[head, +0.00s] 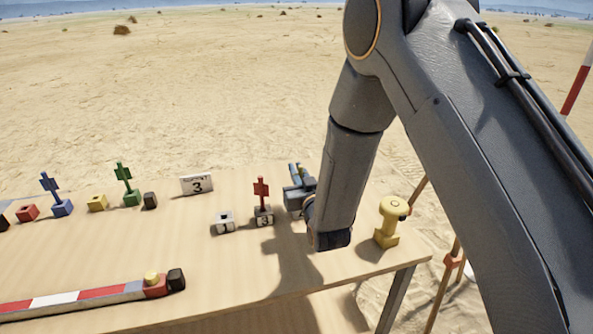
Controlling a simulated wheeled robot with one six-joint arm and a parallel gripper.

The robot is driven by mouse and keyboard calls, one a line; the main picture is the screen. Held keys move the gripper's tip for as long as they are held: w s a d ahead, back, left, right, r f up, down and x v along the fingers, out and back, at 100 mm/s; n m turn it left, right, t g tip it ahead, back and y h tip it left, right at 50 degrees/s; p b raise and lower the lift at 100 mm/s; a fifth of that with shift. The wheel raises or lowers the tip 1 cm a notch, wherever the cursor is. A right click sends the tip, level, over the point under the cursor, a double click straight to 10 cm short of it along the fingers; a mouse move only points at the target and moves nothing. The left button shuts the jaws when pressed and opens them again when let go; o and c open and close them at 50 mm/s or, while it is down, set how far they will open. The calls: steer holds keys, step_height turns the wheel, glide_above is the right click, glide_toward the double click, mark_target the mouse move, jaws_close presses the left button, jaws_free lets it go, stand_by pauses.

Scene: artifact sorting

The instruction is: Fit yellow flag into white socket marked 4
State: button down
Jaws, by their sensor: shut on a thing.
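My gripper (298,188) is low over the right part of the table, just right of the red flag. The lower end of the flag is hidden by the gripper. No white socket marked 4 can be made out; the area under my gripper is hidden. A white socket (224,221) stands empty to the left, its mark too small to read. A white socket marked 3 (264,219) holds an upright red flag (261,188).
A blue flag (49,184) and a green flag (123,174) stand in blocks at left, with a yellow block (97,203) between them. A card marked 3 (196,184) stands behind. A yellow instrument (391,218) stands at right. A red-white bar (80,298) lies in front.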

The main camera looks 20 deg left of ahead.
steer(key=shift+f+b, duration=0.35)
steer(key=shift+f, duration=0.3)
steer(key=c, duration=1.8)
jaws_free()
steer(key=shift+o, duration=0.2)
steer(key=shift+s, duration=0.1)
steer(key=b+v, duration=0.1)
steer(key=v, duration=0.6)
steer(key=shift+s+d+b, duration=0.2)
steer(key=shift+s+b, duration=0.15)
